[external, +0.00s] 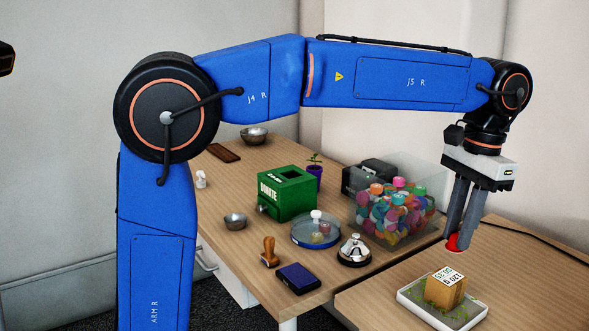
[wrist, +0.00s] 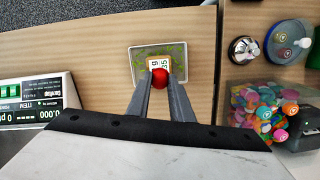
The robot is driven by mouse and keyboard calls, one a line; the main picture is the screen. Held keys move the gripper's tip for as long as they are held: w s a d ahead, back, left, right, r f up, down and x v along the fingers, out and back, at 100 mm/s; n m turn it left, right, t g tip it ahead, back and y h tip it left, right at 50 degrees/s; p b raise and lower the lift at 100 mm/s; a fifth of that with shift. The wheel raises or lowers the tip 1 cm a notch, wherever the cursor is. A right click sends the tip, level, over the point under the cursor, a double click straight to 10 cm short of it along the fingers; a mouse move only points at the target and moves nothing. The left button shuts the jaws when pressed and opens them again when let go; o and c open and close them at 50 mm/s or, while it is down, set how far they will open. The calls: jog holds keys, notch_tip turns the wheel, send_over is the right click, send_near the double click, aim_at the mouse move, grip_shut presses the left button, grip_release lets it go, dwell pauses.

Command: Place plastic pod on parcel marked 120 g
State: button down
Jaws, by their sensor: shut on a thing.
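A red plastic pod (wrist: 160,77) is between the fingertips of my gripper (wrist: 160,84), which is shut on it. In the external view the red pod (external: 453,243) shows low between the fingers of my gripper (external: 457,240), partly hidden by them. The small brown parcel (external: 440,293) has a white label reading 120 g and sits on a white-rimmed tray (external: 410,306) with green shreds. The pod is above the parcel in the external view, apart from it. In the wrist view the pod covers part of the parcel's label (wrist: 154,63).
A clear bin of colourful pods (external: 397,205) stands behind, left of my gripper. A bell (external: 354,250), green donation box (external: 287,193), round clear dish (external: 316,231), stamp (external: 269,252) and ink pad (external: 298,278) are on the left table. A scale (wrist: 30,100) shows left in the wrist view.

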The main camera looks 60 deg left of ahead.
jog(key=shift+f, duration=3.15)
jog(key=c, duration=1.6)
grip_release()
jog(key=shift+f, duration=0.1)
jog(key=r, duration=0.4)
jog(key=w+r, duration=0.1)
jog(key=r, duration=0.7)
jog(key=shift+w+d+r, duration=0.1)
jog(key=shift+w+d, duration=0.1)
jog(key=s+a+f+t, duration=0.2)
jog(key=s+a, duration=0.5)
jog(key=s, duration=0.1)
jog(key=s+a+f+n+t, duration=0.1)
jog(key=s+a+f, duration=0.2)
jog(key=s+f, duration=0.3)
jog(key=s+a+f+n+t, duration=0.1)
jog(key=s+a+f, duration=0.3)
jog(key=s+f, duration=0.3)
jog(key=s+a+f+t, duration=0.2)
jog(key=s+a+f, duration=0.2)
jog(key=s, duration=0.6)
jog(key=shift+s+a+f+n, duration=0.1)
jog(key=shift+s+f+n, duration=0.1)
jog(key=shift+f, duration=0.45)
jog(key=shift+s+f+n, duration=0.15)
jog(key=shift+f+n, duration=0.05)
jog(key=shift+f, duration=0.45)
